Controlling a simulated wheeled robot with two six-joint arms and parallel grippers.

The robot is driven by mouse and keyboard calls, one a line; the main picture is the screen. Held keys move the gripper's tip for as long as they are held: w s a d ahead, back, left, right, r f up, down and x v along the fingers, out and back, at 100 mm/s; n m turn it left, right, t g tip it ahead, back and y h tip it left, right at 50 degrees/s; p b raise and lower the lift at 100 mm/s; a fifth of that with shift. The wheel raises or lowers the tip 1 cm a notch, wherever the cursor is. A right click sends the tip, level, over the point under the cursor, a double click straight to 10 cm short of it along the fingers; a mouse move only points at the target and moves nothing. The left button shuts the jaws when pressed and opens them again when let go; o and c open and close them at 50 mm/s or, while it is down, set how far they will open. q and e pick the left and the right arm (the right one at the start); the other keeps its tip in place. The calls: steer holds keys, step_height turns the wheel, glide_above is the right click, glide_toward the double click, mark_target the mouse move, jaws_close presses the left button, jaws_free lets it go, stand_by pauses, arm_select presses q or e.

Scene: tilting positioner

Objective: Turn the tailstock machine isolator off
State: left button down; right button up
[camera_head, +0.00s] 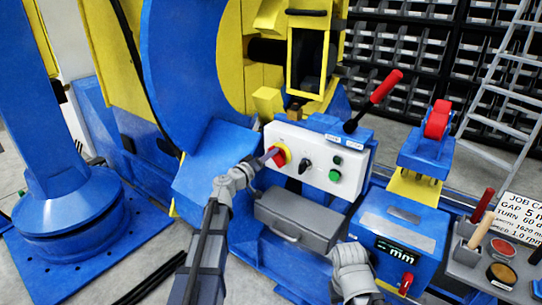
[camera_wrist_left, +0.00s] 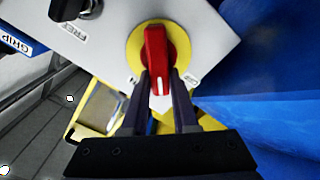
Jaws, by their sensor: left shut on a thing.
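The isolator is a red rotary knob (camera_wrist_left: 157,58) on a round yellow plate (camera_wrist_left: 133,52), mounted on a white control panel (camera_head: 343,187). It also shows in the head view, where the knob (camera_head: 273,154) is partly covered by my gripper. My left gripper (camera_wrist_left: 160,82) is shut on the knob, with one dark finger on each side. A white mark shows on the knob between the fingers. Small labels by the plate are only partly readable. My right arm's grey wrist and gripper (camera_head: 352,268) are low in the head view, apart from the panel; its fingers are not clear.
A grey case (camera_head: 297,220) sits below. A blue unit with a display (camera_head: 398,248) stands to the right.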

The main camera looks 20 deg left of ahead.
arm_select(q)
steer(key=shift+w+a+f+n+b, duration=0.1)
steer(key=shift+f+n+b, duration=0.15)
steer(key=shift+n, duration=1.3)
steer(key=shift+s+a+f+n+b, duration=0.1)
steer(key=shift+f+n+b, duration=0.1)
steer(key=shift+n, duration=1.3)
steer(key=shift+w+a+f+n+b, duration=0.1)
steer(key=shift+f+n+b, duration=0.15)
steer(key=shift+n, duration=1.3)
steer(key=c, duration=0.7)
jaws_free()
steer(key=v, duration=0.7)
steer(key=shift+s+a, duration=0.1)
steer(key=shift+s, duration=0.3)
